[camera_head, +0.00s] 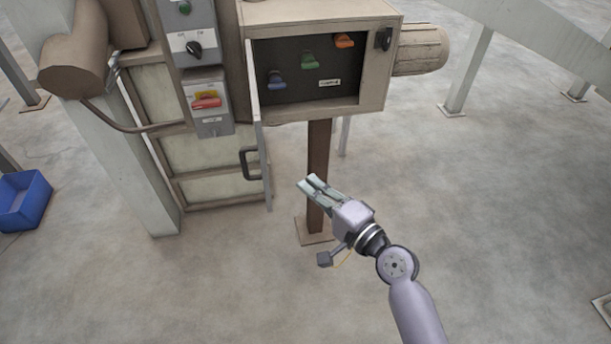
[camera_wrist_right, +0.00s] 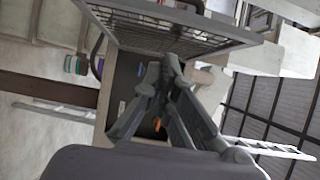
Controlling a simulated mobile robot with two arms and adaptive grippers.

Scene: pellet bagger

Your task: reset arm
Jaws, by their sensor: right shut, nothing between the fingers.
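My right gripper (camera_head: 313,186) is in the middle of the head view, in front of the brown post (camera_head: 318,150) under the control box. Its fingers are together with nothing between them. It is apart from the box and below it. In the right wrist view the shut fingers (camera_wrist_right: 168,75) point at the dark inside of the box. My left gripper is in neither view.
The control box (camera_head: 262,16) has its door (camera_head: 262,150) open, with a handle, hanging edge-on to the left. Inside are blue (camera_head: 276,80), green (camera_head: 309,61) and orange (camera_head: 344,41) knobs. A blue bin (camera_head: 24,199) stands at the left.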

